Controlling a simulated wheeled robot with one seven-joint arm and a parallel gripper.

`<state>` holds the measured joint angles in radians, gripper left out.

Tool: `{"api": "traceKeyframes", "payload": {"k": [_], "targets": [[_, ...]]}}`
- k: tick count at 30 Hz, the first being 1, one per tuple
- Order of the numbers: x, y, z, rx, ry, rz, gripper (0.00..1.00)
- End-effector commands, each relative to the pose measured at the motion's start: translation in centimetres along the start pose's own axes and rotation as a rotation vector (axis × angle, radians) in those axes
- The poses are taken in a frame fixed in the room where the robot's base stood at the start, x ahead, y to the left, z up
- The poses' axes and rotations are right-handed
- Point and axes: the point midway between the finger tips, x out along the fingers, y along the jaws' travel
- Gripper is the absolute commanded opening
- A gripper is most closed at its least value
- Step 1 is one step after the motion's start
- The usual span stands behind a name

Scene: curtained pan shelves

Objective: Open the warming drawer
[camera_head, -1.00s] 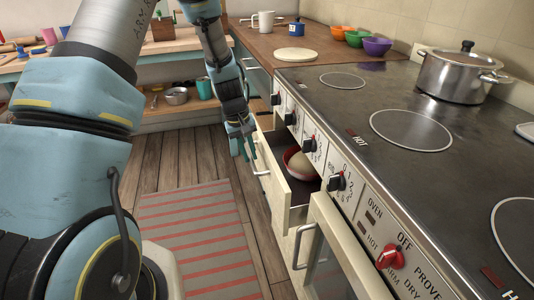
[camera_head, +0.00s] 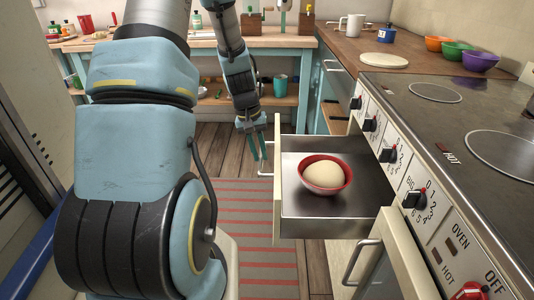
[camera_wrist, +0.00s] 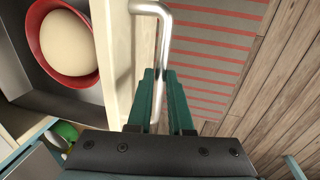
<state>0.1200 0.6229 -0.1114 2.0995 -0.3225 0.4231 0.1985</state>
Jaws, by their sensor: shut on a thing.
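The warming drawer (camera_head: 300,228) stands pulled well out below the row of stove knobs, its metal inside in plain view. In it sits a red bowl (camera_head: 319,188) with a pale ball of dough (camera_head: 325,177); the bowl also shows in the wrist view (camera_wrist: 78,77). My gripper (camera_head: 258,158) is at the drawer's front. In the wrist view my green fingers (camera_wrist: 160,100) are shut around the drawer's bar handle (camera_wrist: 151,8).
The oven door (camera_head: 385,265) with its own handle (camera_head: 360,262) is just nearer than the drawer. A striped rug (camera_head: 255,235) lies on the wooden floor. The stove top (camera_head: 450,130) and wooden counter (camera_head: 360,62) stand on the right.

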Motion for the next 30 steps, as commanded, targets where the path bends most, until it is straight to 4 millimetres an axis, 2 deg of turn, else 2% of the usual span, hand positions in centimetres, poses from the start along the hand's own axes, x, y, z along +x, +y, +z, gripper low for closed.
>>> {"api": "traceKeyframes", "payload": {"k": [10,11,18,26,30], "targets": [[-0.1,-0.1,-0.1,0.0,0.001,0.0,0.0],[-0.1,-0.1,-0.1,0.0,0.001,0.0,0.22],[0.0,-0.1,0.0,0.0,0.001,0.0,0.48],[-0.1,0.0,-0.1,0.0,0.001,0.0,0.48],[-1.3,-0.1,-0.1,0.0,0.004,0.0,0.48]]}}
